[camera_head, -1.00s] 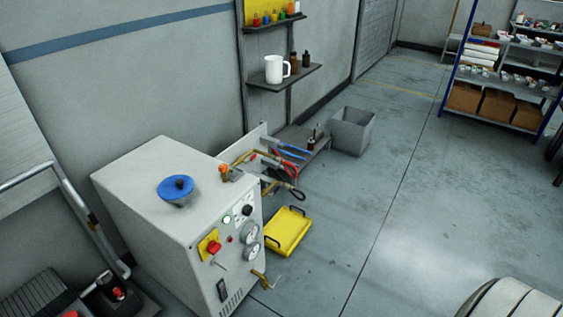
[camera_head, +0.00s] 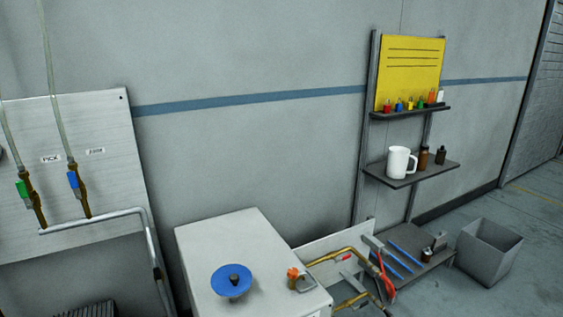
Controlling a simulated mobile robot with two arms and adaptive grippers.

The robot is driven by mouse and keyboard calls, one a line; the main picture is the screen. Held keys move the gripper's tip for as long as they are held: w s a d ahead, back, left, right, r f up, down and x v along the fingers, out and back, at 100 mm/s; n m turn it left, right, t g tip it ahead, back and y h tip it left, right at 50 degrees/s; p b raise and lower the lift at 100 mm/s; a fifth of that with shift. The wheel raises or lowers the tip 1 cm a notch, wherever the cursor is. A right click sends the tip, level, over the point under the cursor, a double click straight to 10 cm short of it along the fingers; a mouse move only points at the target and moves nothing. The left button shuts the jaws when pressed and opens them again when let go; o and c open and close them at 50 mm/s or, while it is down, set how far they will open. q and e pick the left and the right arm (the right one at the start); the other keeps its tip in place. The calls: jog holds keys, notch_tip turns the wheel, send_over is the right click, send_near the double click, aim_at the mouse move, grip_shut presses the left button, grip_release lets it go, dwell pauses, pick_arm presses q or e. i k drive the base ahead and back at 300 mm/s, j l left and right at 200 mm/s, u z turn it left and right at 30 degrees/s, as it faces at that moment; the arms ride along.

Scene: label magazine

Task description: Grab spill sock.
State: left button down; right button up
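I cannot make out a spill sock in the head view. Neither of my grippers is in view. A white machine cabinet (camera_head: 255,250) stands at the lower middle, with a blue round knob or funnel (camera_head: 232,280) on its top and an orange-tipped fitting (camera_head: 296,277) near its right edge.
A wall rack at the right holds a yellow board (camera_head: 410,75), a white mug (camera_head: 400,162) and small brown bottles (camera_head: 423,158). A lower shelf (camera_head: 405,262) carries tools. A grey open bin (camera_head: 488,252) stands on the floor. A pipe panel (camera_head: 85,165) is at the left.

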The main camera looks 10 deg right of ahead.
aim_at(399, 276)
jog(key=i+l, duration=0.15)
jog(key=l, duration=0.3)
jog(key=i+l+u, duration=0.15)
jog(key=l, duration=0.7)
jog(key=i+l+u, duration=0.15)
jog(key=l, duration=0.35)
jog(key=i+l, duration=0.1)
jog(key=l, duration=0.35)
jog(key=i+u, duration=0.05)
